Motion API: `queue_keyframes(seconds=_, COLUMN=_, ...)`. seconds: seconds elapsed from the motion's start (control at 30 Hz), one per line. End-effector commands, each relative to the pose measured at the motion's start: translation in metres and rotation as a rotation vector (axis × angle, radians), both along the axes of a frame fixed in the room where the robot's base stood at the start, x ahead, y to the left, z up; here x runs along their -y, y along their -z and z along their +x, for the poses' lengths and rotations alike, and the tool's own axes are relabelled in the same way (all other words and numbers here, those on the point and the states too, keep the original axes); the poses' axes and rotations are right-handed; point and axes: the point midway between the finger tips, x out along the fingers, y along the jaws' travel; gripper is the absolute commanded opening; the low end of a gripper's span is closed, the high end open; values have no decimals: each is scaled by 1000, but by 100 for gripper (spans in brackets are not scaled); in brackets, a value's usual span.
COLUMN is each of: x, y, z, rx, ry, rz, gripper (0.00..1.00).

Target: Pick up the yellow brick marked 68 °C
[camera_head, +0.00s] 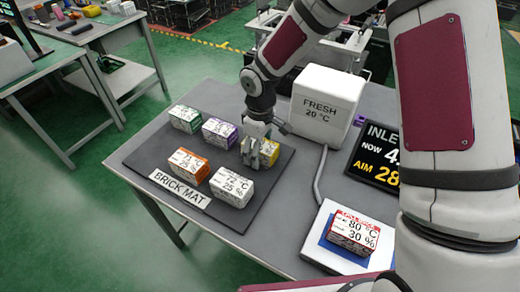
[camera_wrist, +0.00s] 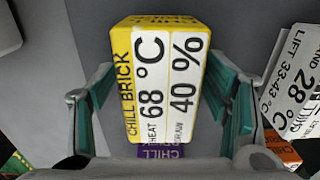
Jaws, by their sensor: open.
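The yellow brick (camera_wrist: 155,90), with 68 °C and 40 % on its white top label, fills the middle of the wrist view. In the head view the yellow brick (camera_head: 271,149) is partly hidden behind my gripper (camera_head: 255,152); it stands on the far right part of the dark brick mat (camera_head: 172,148). My gripper (camera_wrist: 163,88) is open, with one teal-padded finger on each side of the yellow brick. Slim gaps show between the brick and the fingers, so it is not clasped.
Green (camera_head: 184,119), purple (camera_head: 219,132), orange (camera_head: 189,165) and white (camera_head: 232,185) bricks share the mat. A white FRESH box (camera_head: 325,105) stands behind. A display (camera_head: 376,160) and a red brick (camera_head: 354,231) on a blue-and-white stand (camera_head: 318,247) are to the right.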

Motion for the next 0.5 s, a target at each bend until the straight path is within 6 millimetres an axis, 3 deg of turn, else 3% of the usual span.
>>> queue_keyframes(seconds=0.5, x=0, y=4, z=0, rx=0, ry=0, rz=0, gripper=70)
